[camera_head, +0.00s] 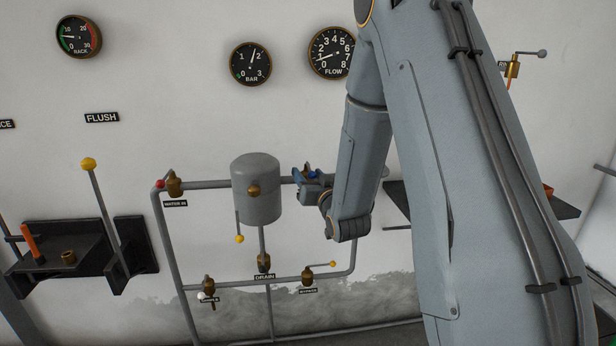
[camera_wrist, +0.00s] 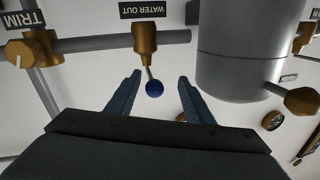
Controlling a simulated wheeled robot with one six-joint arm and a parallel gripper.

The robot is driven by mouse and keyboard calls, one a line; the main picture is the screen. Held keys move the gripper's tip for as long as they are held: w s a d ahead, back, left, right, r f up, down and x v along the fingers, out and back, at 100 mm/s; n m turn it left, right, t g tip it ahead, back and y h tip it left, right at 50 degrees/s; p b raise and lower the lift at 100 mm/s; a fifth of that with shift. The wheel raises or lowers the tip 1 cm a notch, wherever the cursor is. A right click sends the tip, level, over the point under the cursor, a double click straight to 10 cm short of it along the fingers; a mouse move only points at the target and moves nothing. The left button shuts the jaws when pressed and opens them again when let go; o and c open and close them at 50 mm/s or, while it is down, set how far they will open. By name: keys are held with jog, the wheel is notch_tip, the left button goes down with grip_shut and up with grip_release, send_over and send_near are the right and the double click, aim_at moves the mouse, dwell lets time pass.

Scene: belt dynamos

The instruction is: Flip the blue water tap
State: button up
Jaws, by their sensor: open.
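The blue water tap shows in the wrist view as a brass valve (camera_wrist: 145,42) under a WATER OUT label, with a short lever ending in a blue ball knob (camera_wrist: 155,88). My gripper (camera_wrist: 160,76) is open in that view. Its two blue-grey fingers stand either side of the blue knob, with a gap on both sides and no visible contact. In the head view my gripper (camera_head: 303,173) is at the pipe just right of the grey tank, and it and my arm hide most of this tap.
The grey tank (camera_head: 257,190) stands close to my gripper on the left. A TRIM valve (camera_wrist: 35,48) sits beside the tap in the wrist view. Lower pipes carry a drain valve (camera_head: 264,263) and a bypass valve (camera_head: 308,277). A red-knobbed WATER IN valve (camera_head: 174,183) is further left.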

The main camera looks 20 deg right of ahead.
jog(key=s+b, duration=0.1)
jog(key=s, duration=0.7)
jog(key=shift+b, duration=0.3)
jog(key=shift+d, duration=0.1)
jog(key=s+a+f+g+h, duration=0.1)
jog(key=s+a+f+g, duration=0.1)
jog(key=s+f+g, duration=0.7)
jog(key=s+a+f+n+g, duration=0.1)
jog(key=s+g, duration=0.3)
jog(key=s, duration=0.5)
jog(key=s+a+f+g, duration=0.1)
jog(key=s+a+g, duration=0.2)
jog(key=s, duration=0.7)
jog(key=shift+n+g, duration=0.4)
jog(key=shift+g, duration=0.5)
